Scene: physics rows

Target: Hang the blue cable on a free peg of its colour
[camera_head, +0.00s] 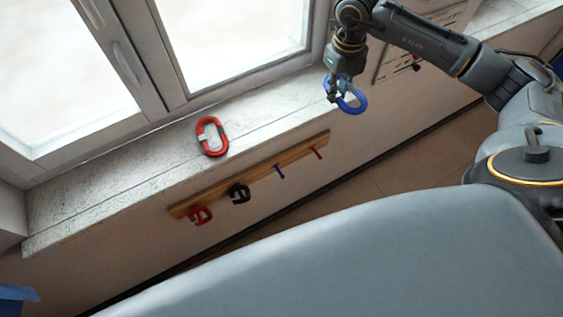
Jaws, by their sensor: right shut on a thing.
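The blue cable (353,108) is a coiled loop hanging from my right gripper (337,94), which is shut on it. It is up in the air in front of the window sill, above and to the right of the peg rail. The wooden peg rail (255,172) is on the wall below the sill. A blue peg (280,171) on it is bare. A red peg (316,153) at its right end is also bare. My left gripper is not in view.
A black cable (239,193) and a red cable (200,215) hang at the left part of the rail. Another red cable (211,136) lies on the stone sill (120,180). A window (235,45) stands behind the sill. A paper sheet (425,40) is at the upper right.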

